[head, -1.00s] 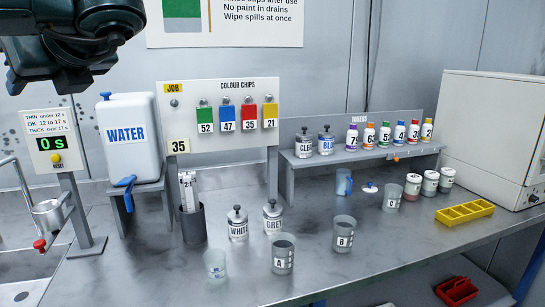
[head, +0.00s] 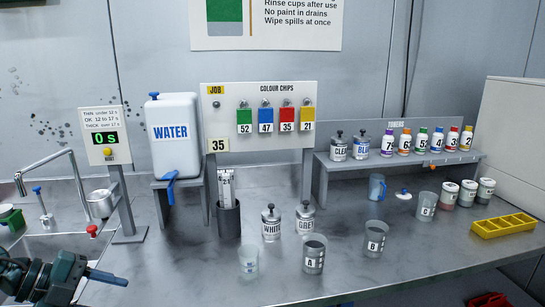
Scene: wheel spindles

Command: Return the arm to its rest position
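My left arm comes in at the lower left corner, low over the sink side of the bench. Its gripper (head: 104,277) points right, with a blue-grey finger seen from the side. I cannot tell whether it is open or shut, and I make out nothing held in it. It is apart from the clear cup (head: 248,262) to its right. My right gripper is not in view.
The sink with its tap (head: 45,163) and the timer stand (head: 104,139) are behind the arm. Cup A (head: 314,255), cup B (head: 375,240), the white tin (head: 271,224) and grey tin (head: 305,218) stand mid-bench. Bare bench lies between gripper and clear cup.

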